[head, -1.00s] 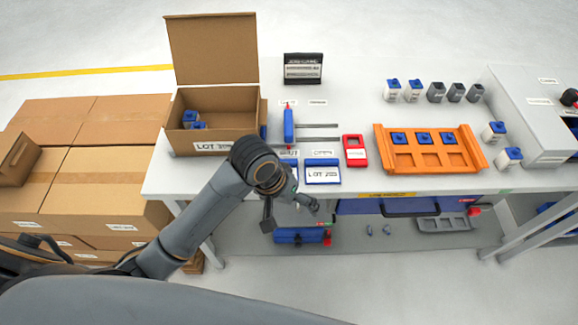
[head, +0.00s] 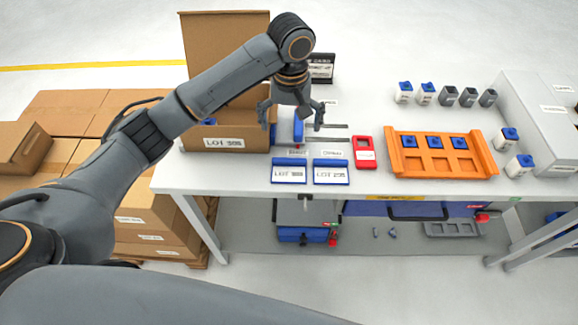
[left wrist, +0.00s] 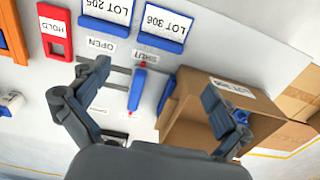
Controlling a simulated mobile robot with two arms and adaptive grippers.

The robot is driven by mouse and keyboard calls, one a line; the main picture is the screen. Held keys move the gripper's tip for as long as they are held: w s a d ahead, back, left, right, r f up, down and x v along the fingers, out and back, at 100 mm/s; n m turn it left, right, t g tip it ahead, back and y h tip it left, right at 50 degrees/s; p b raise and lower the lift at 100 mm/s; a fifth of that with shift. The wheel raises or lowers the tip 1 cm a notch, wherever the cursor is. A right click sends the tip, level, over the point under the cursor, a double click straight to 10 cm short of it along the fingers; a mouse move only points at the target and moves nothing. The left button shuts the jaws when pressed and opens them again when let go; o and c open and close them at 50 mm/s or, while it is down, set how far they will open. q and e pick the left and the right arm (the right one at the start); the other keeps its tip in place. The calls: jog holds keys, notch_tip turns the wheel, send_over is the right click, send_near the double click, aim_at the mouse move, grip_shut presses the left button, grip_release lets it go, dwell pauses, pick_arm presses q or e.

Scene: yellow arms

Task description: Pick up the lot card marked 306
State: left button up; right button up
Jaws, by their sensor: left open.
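The lot card marked 306 (head: 289,172) is a white card with blue edging, lying near the table's front edge. In the left wrist view it appears upside down (left wrist: 165,24) at the top. A similar card, LOT 205 (head: 331,173), lies just right of it in the head view and also shows in the left wrist view (left wrist: 107,10). My left gripper (head: 292,115) is open and empty, farther back than the cards, over the blue handle (head: 298,128). Its spread fingers (left wrist: 155,85) frame that handle in the left wrist view. My right gripper is not in view.
An open cardboard box (head: 228,136) stands left of the gripper. A red HOLD tag (head: 364,152) and an orange tray (head: 441,159) lie right of the cards. SHUT (left wrist: 145,57) and OPEN (left wrist: 100,44) labels sit between handle and cards.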

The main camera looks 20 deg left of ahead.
pick_arm(q)
jog(key=p, duration=0.1)
send_over(289, 162)
notch_tip(289, 162, down, 8)
jog(key=shift+w+d+r, duration=0.1)
jog(key=shift+w+r, duration=0.05)
notch_tip(289, 162, down, 4)
jog(key=shift+f+p, duration=0.1)
jog(key=shift+p, duration=0.65)
jog(key=shift+f, duration=0.55)
jog(key=c, duration=0.9)
